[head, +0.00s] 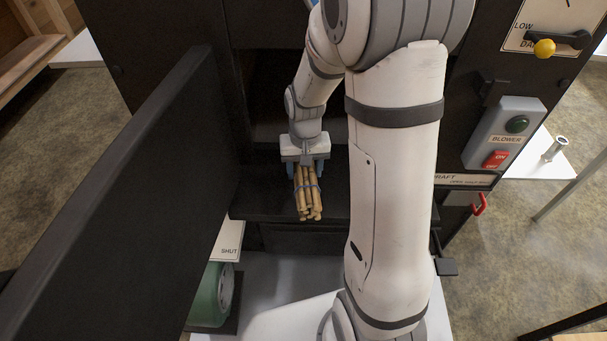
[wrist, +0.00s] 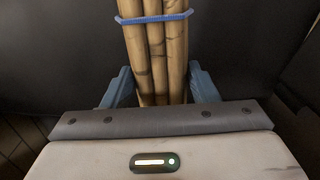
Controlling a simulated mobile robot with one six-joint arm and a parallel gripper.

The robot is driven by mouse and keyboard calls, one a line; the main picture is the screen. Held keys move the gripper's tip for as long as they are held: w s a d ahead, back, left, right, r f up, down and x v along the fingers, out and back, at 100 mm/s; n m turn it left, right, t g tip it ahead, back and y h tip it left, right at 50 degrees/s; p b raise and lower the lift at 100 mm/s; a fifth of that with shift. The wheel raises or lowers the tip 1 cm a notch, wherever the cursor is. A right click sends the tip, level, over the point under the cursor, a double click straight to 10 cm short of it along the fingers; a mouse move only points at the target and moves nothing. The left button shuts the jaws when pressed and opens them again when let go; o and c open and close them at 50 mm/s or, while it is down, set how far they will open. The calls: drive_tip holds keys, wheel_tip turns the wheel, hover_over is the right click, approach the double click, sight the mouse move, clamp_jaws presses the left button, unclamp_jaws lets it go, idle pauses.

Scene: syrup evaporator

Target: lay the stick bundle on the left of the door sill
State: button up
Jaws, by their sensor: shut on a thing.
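The stick bundle (head: 307,196) is several tan sticks tied with a blue band. My gripper (head: 305,170) is shut on it, and the sticks point toward the front of the sill. In the wrist view the bundle (wrist: 156,52) lies between the two blue fingers of my gripper (wrist: 162,88). The black door sill (head: 258,204) runs below the firebox opening. The bundle is over the sill, left of my forearm; I cannot tell whether it touches. My arm hides the right part of the sill.
The open black door (head: 125,185) stands tall close on the left. A green round object (head: 211,296) is below by the SHUT label (head: 229,246). The blower box (head: 505,135) and red draft handle (head: 479,204) are on the right. Sill left of the bundle is bare.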

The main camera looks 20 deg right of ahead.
drive_tip(key=shift+w+d+f, duration=0.15)
drive_tip(key=shift+w+f, duration=0.1)
drive_tip(key=shift+w, duration=0.05)
drive_tip(key=o, duration=1.1)
drive_tip(key=shift+o, duration=0.2)
drive_tip(key=shift+r, duration=0.1)
wheel_tip(320, 180, up, 9)
drive_tip(key=p, duration=0.3)
drive_tip(key=shift+s+f, duration=0.1)
drive_tip(key=shift+f, duration=0.1)
drive_tip(key=s+r+t+p, duration=0.1)
drive_tip(key=s+r+p, duration=0.4)
drive_tip(key=r, duration=0.6)
drive_tip(key=s+r+n+p, duration=0.1)
drive_tip(key=s+r+p, duration=0.4)
drive_tip(key=r+p, duration=0.5)
drive_tip(key=s+r+n+t+p, duration=0.1)
drive_tip(key=s+r+p, duration=0.4)
drive_tip(key=r, duration=0.6)
drive_tip(key=p, duration=0.2)
drive_tip(key=shift+s+a+r+t+p, duration=0.3)
drive_tip(key=shift+s+a+r+p, duration=0.05)
drive_tip(key=shift+s+a+r, duration=0.05)
